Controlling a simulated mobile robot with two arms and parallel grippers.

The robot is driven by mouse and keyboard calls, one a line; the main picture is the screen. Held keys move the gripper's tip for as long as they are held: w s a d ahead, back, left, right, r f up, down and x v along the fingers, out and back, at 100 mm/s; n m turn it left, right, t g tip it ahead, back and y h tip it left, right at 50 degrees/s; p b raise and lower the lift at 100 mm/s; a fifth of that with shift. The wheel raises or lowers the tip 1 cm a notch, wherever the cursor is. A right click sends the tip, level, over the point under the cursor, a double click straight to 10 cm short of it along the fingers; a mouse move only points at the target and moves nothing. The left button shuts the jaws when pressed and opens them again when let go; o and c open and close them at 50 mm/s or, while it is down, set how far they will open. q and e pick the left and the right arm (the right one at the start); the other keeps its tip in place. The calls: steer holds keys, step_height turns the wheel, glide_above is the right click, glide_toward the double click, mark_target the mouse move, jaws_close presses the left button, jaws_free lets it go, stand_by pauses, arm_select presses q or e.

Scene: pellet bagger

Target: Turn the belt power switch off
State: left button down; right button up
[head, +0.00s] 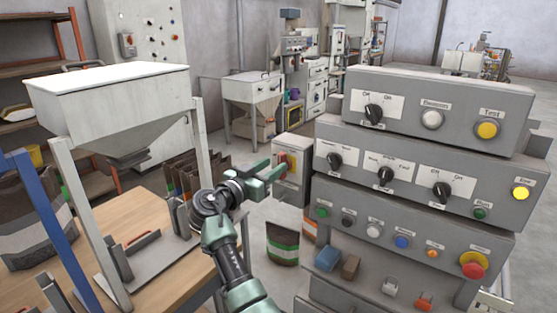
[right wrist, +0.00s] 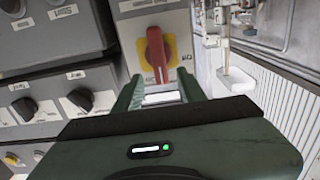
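A rotary switch with a red handle on a yellow plate (head: 289,163) sits on the front of a grey box (head: 291,187), left of the stacked control panels. In the right wrist view the red handle (right wrist: 157,55) points about straight up and down. I cannot read its label. My right gripper (head: 272,174) is open and close in front of the switch. In the right wrist view its two fingers (right wrist: 160,88) stand apart, with the lower end of the handle showing between their tips. Contact cannot be told. My left gripper is not in view.
Stacked grey panels (head: 420,148) with black knobs and coloured buttons stand just right of the box. A red emergency-type button (head: 473,266) is low at right. A hopper (head: 110,105) over a wooden table (head: 165,214) is at left. A bag (head: 283,243) stands below the box.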

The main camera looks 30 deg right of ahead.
mark_target(280, 162)
steer(key=shift+p+x, duration=0.4)
steer(key=shift+x, duration=1.45)
jaws_close()
